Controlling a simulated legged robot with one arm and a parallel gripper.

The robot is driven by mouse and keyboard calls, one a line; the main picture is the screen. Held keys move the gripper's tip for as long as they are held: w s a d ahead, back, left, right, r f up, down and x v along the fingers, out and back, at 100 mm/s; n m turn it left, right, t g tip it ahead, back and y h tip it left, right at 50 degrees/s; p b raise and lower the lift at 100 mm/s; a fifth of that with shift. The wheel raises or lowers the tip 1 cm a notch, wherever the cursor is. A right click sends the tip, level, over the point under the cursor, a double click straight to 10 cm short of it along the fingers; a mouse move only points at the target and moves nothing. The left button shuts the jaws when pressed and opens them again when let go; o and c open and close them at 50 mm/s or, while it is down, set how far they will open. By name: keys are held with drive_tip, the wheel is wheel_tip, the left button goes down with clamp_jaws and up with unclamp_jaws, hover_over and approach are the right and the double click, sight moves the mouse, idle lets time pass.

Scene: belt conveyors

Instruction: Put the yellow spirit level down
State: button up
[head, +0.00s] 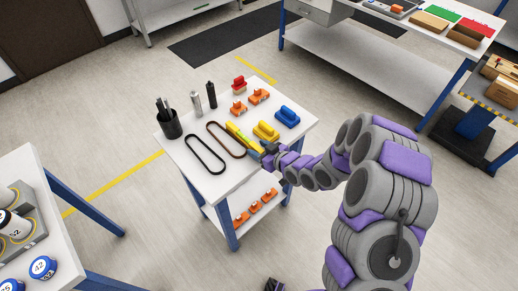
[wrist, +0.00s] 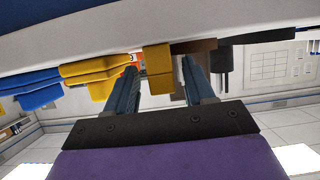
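The yellow spirit level (head: 239,136) lies on the small white table (head: 210,180), beside the brown belt loop, with its near end toward my gripper (head: 264,150). In the wrist view the yellow level (wrist: 158,83) shows end-on between the two fingers of my gripper (wrist: 160,75). The fingers stand apart, with a visible gap on the level's right side and a thin one on its left. The level appears to rest on the table top. My gripper hides part of its near end in the head view.
On the table are a yellow clamp-like block (head: 266,131), a blue one (head: 287,116), orange parts (head: 239,108), a red part (head: 239,84), a brown belt loop (head: 226,139), a black belt loop (head: 205,154), bottles (head: 211,95) and a black pen cup (head: 169,124).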

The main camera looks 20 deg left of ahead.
drive_tip(key=shift+d+r, duration=0.1)
drive_tip(key=p+v, duration=0.2)
drive_tip(key=v, duration=0.9)
drive_tip(key=shift+s, duration=0.25)
drive_tip(key=shift+d+r, duration=0.1)
